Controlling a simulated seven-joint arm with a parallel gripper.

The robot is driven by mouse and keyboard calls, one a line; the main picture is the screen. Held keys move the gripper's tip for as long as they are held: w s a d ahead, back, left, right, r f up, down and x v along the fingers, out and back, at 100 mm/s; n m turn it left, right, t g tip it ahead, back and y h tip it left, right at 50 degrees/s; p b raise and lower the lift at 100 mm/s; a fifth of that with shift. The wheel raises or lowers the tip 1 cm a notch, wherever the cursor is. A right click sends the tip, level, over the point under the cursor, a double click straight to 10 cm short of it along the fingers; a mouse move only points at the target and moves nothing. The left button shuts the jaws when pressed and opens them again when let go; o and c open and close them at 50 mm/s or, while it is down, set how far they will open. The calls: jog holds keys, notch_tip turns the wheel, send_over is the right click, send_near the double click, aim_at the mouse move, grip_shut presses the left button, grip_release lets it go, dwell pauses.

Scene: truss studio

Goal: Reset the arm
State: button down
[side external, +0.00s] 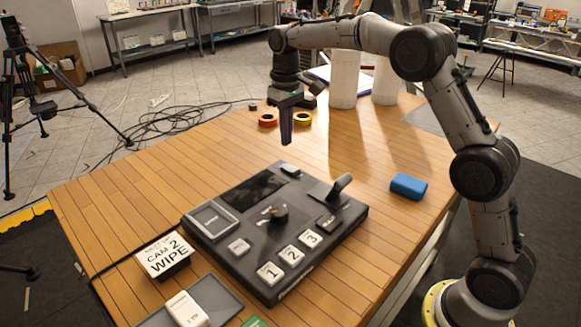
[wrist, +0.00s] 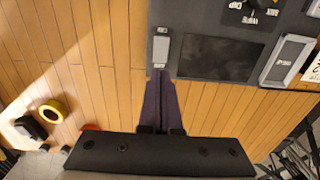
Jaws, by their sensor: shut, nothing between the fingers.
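My gripper (side external: 287,140) is shut and empty. In the side external view it points down in the air above the wooden table, behind the far edge of a dark switcher console. In the wrist view my gripper (wrist: 157,74) shows its two dark fingers together, with their tips over the console's edge near a small light key. The console (side external: 330,222) has a lever (side external: 341,185), a central knob, a dark screen and keys marked 1, 2 and 3. The console also fills the top right of the wrist view (wrist: 182,12).
A blue block (side external: 408,186) lies right of the console. A "CAM 2 WIPE" sign (side external: 165,256) stands at its left. Orange and yellow tape rolls (side external: 303,118) and white cylinders (side external: 344,80) are at the back. The left part of the table (side external: 115,195) is clear.

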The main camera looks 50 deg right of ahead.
jog(key=shift+r, duration=0.4)
jog(key=s+a+r+t, duration=0.1)
jog(key=s+r, duration=0.1)
jog(key=r, duration=0.3)
jog(key=s+r+t, duration=0.1)
jog(key=s+r, duration=0.2)
jog(key=r, duration=0.1)
jog(key=s+a+r+t, duration=0.2)
jog(key=s+r, duration=0.3)
jog(key=s, duration=0.7)
jog(key=s+f, duration=0.6)
jog(key=s, duration=0.2)
jog(key=s+f+t, duration=0.1)
jog(key=s+f, duration=0.5)
jog(key=s, duration=0.3)
jog(key=shift+s+a+t, duration=0.2)
jog(key=shift+s+t, duration=0.1)
jog(key=shift+f, duration=0.1)
